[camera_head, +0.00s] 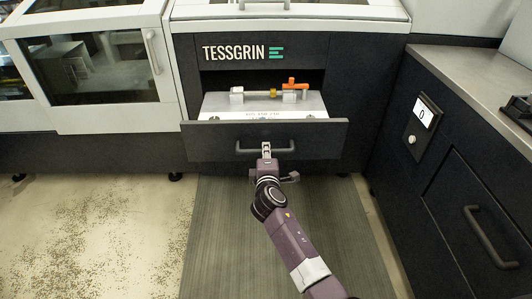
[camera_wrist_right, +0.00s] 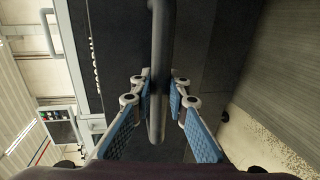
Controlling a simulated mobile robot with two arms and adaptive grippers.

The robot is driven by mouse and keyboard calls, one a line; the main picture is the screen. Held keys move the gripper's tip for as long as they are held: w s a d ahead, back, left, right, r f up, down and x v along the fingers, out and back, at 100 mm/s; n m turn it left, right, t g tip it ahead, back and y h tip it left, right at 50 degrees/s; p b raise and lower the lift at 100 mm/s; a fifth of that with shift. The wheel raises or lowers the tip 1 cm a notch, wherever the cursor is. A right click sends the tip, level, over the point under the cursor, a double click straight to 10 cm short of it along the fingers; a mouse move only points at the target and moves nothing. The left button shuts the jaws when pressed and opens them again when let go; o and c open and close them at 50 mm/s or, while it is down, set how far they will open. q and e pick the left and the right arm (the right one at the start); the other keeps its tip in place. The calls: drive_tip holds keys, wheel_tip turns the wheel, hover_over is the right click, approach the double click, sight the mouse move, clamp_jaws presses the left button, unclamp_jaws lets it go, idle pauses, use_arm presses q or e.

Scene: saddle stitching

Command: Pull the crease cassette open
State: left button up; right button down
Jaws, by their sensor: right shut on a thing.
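The crease cassette is a dark drawer (camera_head: 212,140) under the TESSGRIN label, and it stands out from the machine's front. A metal unit (camera_head: 218,103) with an orange lever (camera_head: 291,84) shows inside it. A dark bar handle (camera_head: 246,151) runs across the drawer front. My right gripper (camera_head: 266,149) is at the middle of this handle. In the right wrist view the handle (camera_wrist_right: 160,40) passes between the blue-padded fingers of my right gripper (camera_wrist_right: 158,86), which is shut on it. My left gripper is not in view.
A dark cabinet (camera_head: 430,180) with a metal top (camera_head: 470,75) stands at the right, with its own handle (camera_head: 487,235). A grey mat (camera_head: 220,230) lies below the drawer. Small scraps litter the floor (camera_head: 90,235) at the left.

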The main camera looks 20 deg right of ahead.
drive_tip(key=shift+s+f, duration=0.1)
drive_tip(key=shift+f, duration=0.25)
drive_tip(key=c, duration=2.2)
unclamp_jaws()
drive_tip(key=shift+s, duration=0.1)
drive_tip(key=shift+o, duration=1.3)
drive_tip(key=shift+s, duration=0.1)
drive_tip(key=shift+o, duration=0.5)
drive_tip(key=shift+r, duration=0.25)
drive_tip(key=v, duration=1.2)
drive_tip(key=shift+a, duration=0.1)
